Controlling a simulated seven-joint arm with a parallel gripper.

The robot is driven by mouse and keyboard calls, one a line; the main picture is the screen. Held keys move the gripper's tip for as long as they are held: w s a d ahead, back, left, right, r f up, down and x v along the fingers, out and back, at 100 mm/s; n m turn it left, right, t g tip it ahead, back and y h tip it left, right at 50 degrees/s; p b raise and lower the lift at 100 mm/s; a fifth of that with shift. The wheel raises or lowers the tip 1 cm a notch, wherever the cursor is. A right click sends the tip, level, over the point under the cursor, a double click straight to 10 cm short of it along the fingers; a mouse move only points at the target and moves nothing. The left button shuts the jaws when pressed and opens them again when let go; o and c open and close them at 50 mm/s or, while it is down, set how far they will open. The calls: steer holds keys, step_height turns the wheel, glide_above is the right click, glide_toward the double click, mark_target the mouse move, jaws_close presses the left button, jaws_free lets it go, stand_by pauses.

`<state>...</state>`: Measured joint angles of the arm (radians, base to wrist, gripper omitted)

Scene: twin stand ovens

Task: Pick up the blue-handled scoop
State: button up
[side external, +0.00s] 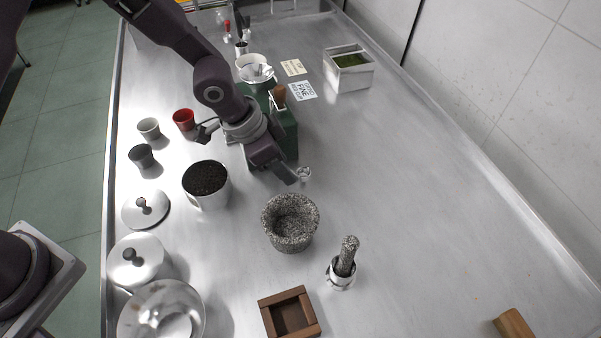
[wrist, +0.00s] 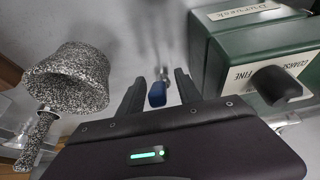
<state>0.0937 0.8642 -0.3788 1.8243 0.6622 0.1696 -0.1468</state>
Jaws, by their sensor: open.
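The blue-handled scoop shows in the wrist view as a short blue handle (wrist: 157,94) with a thin metal part above it. The handle appears between the two fingers of my gripper (wrist: 157,88), with a gap on each side. In the side view my gripper (side external: 288,176) is low over the steel counter, its fingers pointing toward a small shiny metal piece (side external: 304,174), likely the scoop's bowl. The blue handle is hidden there behind my gripper. My gripper is open and holds nothing; I cannot tell whether its fingers are level with the handle.
A green grinder box (side external: 288,132) stands close behind my gripper. A speckled stone mortar (side external: 290,232) and a pestle in a metal cup (side external: 345,262) stand in front. A white canister of dark grounds (side external: 207,184) is to the left. The counter at right (side external: 430,190) is clear.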

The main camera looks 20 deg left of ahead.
jaws_close()
steer(key=shift+r, duration=0.1)
step_height(320, 180, up, 18)
steer(key=shift+f, duration=0.1)
stand_by(0.5)
